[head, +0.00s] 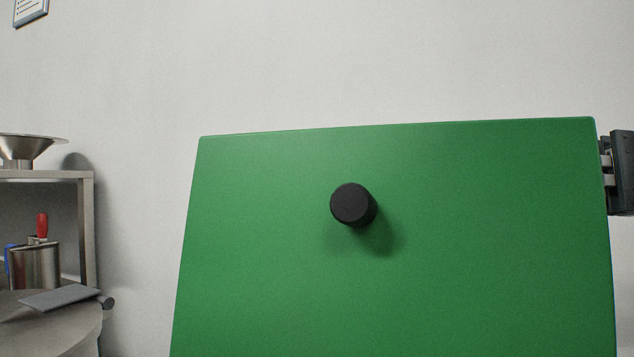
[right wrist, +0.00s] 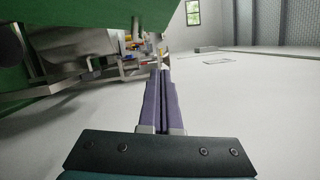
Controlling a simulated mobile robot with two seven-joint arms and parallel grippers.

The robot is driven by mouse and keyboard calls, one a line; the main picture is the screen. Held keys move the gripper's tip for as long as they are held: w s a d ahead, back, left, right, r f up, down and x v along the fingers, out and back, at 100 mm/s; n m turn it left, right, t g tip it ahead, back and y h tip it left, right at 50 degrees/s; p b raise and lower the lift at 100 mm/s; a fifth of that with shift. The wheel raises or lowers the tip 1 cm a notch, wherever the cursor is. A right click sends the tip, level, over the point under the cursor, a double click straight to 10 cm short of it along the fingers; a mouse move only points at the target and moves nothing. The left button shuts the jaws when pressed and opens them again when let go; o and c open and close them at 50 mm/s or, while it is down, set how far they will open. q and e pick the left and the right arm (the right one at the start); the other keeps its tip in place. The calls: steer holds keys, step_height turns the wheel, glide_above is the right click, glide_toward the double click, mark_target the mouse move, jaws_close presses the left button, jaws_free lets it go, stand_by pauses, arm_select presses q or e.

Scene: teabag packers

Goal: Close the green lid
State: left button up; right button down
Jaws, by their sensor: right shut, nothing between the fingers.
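The green lid (head: 290,270) stands raised and fills much of the head view, with a black round knob (head: 352,204) on the face toward me. A green panel, which looks like part of the lid or its machine, crosses the top left of the right wrist view (right wrist: 90,12). My right gripper (right wrist: 162,72) is shut and empty, its fingers pressed together beside and below that panel. In the head view, a dark part that looks like this gripper shows at the lid's right edge, partly cut off. I cannot tell whether it touches the lid. My left gripper is not in view.
A metal shelf (head: 88,225) at the left holds a steel funnel (head: 22,150) and a steel pot (head: 38,268). A round table (head: 60,335) stands in front of it. Metal machine parts lie left of my right gripper; open floor (right wrist: 250,110) lies to its right.

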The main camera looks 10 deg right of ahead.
mark_target(441, 150)
steer(key=a+p, duration=0.1)
steer(key=a, duration=0.2)
steer(key=a+r+p, duration=0.1)
steer(key=a, duration=0.2)
steer(key=a+p, duration=0.1)
steer(key=a, duration=0.3)
steer(key=shift+w+a+r+p, duration=0.1)
steer(key=shift+w+r+p, duration=0.05)
steer(key=shift+w+p, duration=0.25)
steer(key=shift+s+a+r, duration=0.1)
steer(key=shift+s+a, duration=0.25)
steer(key=shift+s, duration=0.2)
